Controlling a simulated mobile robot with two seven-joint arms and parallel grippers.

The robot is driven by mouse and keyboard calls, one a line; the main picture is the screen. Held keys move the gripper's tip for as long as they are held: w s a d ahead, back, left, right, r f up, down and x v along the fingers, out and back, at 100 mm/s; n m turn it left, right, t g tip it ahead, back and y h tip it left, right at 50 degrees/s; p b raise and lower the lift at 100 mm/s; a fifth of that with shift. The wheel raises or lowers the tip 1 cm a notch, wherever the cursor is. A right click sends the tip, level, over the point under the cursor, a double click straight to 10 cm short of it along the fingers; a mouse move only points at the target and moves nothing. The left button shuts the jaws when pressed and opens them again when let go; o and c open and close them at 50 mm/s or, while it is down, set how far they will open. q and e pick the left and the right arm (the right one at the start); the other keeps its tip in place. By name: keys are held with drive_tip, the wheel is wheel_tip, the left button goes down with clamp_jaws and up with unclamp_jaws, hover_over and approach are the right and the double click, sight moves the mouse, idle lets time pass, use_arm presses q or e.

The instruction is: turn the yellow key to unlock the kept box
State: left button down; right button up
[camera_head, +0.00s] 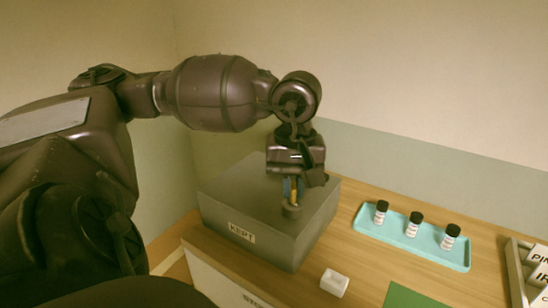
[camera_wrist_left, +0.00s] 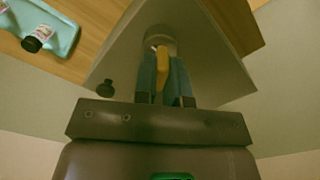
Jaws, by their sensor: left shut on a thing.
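The kept box (camera_head: 262,212) is a grey box with a closed top and a "KEPT" label on its front, standing at the back left of the table. The yellow key (camera_head: 293,192) stands upright in a round lock (camera_head: 291,210) on the box top. My left gripper (camera_head: 294,187) points down over the box top and is shut on the key. In the left wrist view the yellow key (camera_wrist_left: 161,62) shows between the two bluish fingers, with the round lock (camera_wrist_left: 161,43) beyond it. A small dark knob (camera_wrist_left: 105,87) also shows on the box. My right gripper is not in view.
A teal tray (camera_head: 400,246) with three black-capped bottles (camera_head: 414,222) lies right of the box. A small white block (camera_head: 334,282) and a green mat (camera_head: 412,297) are nearer the front. A labelled rack (camera_head: 517,272) stands at the right edge. Walls close off the back.

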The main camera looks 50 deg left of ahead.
use_arm(q)
drive_tip(key=shift+f+m, duration=0.1)
drive_tip(key=shift+m, duration=1)
drive_tip(key=m+b, duration=0.1)
drive_tip(key=m, duration=0.2)
drive_tip(key=shift+m, duration=0.7)
drive_tip(key=c, duration=1.2)
unclamp_jaws()
drive_tip(key=shift+o, duration=0.2)
wheel_tip(320, 180, up, 2)
drive_tip(key=shift+r, duration=0.1)
drive_tip(key=shift+r+p, duration=0.6)
drive_tip(key=shift+r, duration=1.4)
drive_tip(key=shift+r+p, duration=0.3)
drive_tip(key=shift+r, duration=0.15)
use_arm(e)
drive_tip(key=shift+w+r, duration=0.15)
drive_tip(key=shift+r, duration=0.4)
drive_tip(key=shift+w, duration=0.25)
